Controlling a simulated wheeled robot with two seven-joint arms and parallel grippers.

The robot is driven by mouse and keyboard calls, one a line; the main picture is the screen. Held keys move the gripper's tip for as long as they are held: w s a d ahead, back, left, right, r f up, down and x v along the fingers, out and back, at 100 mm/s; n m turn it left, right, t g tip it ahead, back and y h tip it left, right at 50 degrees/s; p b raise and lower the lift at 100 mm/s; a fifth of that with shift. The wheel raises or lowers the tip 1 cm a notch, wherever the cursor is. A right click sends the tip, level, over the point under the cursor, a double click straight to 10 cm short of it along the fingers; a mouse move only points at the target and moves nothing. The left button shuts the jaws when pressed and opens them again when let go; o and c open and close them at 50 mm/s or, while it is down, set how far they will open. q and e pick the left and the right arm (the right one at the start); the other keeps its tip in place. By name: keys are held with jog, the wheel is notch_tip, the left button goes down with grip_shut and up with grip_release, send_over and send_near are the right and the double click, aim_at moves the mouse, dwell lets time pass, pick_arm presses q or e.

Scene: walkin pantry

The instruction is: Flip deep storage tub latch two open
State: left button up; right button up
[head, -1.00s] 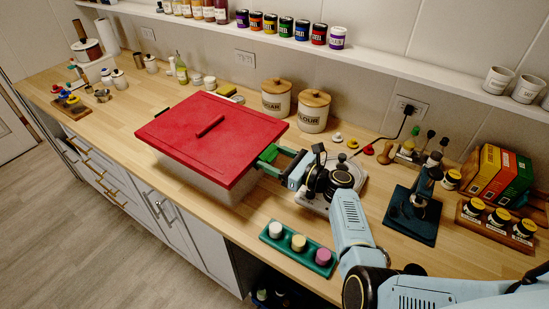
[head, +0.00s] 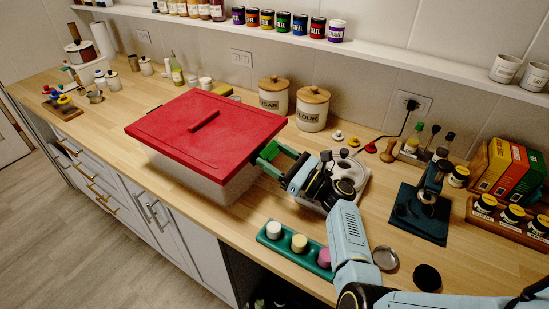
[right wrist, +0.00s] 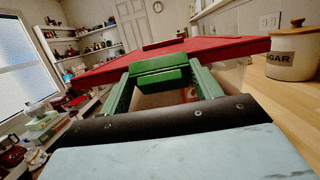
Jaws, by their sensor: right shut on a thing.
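The deep storage tub is a clear whitish box (head: 215,183) with a red lid (head: 215,128) and a bar handle on top; the lid lies on it. A green latch (head: 269,149) is on the tub's right side, just under the lid edge. It also shows in the right wrist view (right wrist: 160,71). My right gripper (head: 268,160) has its fingers on either side of this latch and is shut on it. In the right wrist view the latch sits between the two green fingers. My left gripper is not in view.
Sugar (head: 274,96) and flour (head: 312,109) canisters stand behind the tub. A green tray (head: 271,243) with small jars lies in front of my right arm. A dark blue stand (head: 423,212) and a spice rack (head: 500,220) are to the right. Counter left of the tub has clear room.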

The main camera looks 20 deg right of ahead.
jog(key=o, duration=0.6)
jog(key=shift+b+v, duration=0.3)
jog(key=shift+v, duration=3.5)
